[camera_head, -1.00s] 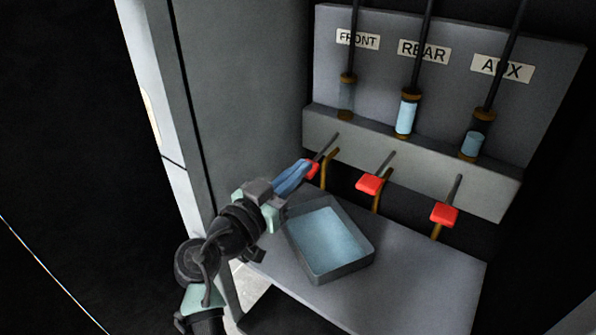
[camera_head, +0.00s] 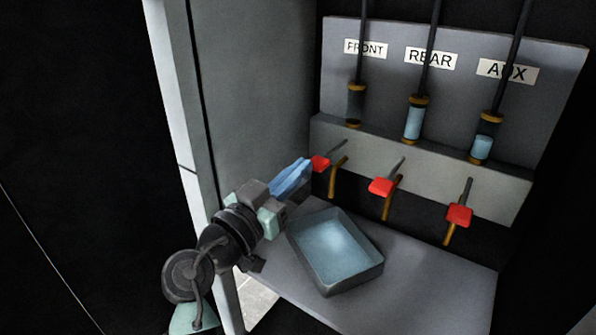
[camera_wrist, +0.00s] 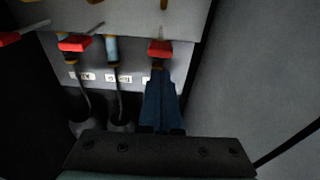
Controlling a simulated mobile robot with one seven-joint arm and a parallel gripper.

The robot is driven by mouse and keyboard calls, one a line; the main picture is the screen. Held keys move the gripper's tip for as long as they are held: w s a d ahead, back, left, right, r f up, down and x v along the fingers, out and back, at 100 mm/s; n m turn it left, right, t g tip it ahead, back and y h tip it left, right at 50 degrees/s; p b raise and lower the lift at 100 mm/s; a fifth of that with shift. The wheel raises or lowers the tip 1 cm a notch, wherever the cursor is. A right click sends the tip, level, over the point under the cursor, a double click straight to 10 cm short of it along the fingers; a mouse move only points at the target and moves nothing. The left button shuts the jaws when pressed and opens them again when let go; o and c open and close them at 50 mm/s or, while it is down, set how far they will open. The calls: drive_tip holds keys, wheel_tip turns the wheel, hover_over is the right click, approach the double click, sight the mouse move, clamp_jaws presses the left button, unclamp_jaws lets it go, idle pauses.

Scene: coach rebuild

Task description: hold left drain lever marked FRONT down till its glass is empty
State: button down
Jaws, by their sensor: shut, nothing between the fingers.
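The FRONT drain lever has a red knob (camera_head: 319,163) on a grey rod and sits leftmost of the levers. Its glass (camera_head: 355,103), under the FRONT label (camera_head: 366,48), looks dark, with no blue liquid visible. My gripper (camera_head: 307,164) is shut and empty, its blue fingers pointing at the FRONT knob from the left front. In the wrist view my fingertips (camera_wrist: 159,74) are right by the red FRONT knob (camera_wrist: 160,47). I cannot tell whether they touch it.
The REAR glass (camera_head: 414,121) and AUX glass (camera_head: 483,145) hold blue liquid. The REAR knob (camera_head: 381,187) and AUX knob (camera_head: 459,215) stand to the right. A tray (camera_head: 376,270) with liquid lies below on the shelf (camera_head: 420,270). A grey wall (camera_head: 250,90) rises close at left.

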drive_tip(key=v, duration=0.7)
drive_tip(key=shift+s+a, duration=0.15)
drive_tip(key=shift+s, duration=0.25)
drive_tip(key=d+r+n+t+y, duration=0.1)
drive_tip(key=d+r+t+y, duration=0.15)
drive_tip(key=r, duration=0.55)
drive_tip(key=d+r+n+t+y, duration=0.1)
drive_tip(key=d+r+t+y, duration=0.15)
drive_tip(key=r, duration=0.45)
drive_tip(key=s+d+r+n+t+y, duration=0.1)
drive_tip(key=s+r+n+t+y, duration=0.4)
drive_tip(key=s+r, duration=1)
wheel_tip(320, 180, up, 25)
drive_tip(key=t+y+p, duration=0.1)
drive_tip(key=p, duration=2.2)
drive_tip(key=shift+w+a+p, duration=0.15)
drive_tip(key=shift+w+p, duration=0.15)
drive_tip(key=shift+w, duration=0.05)
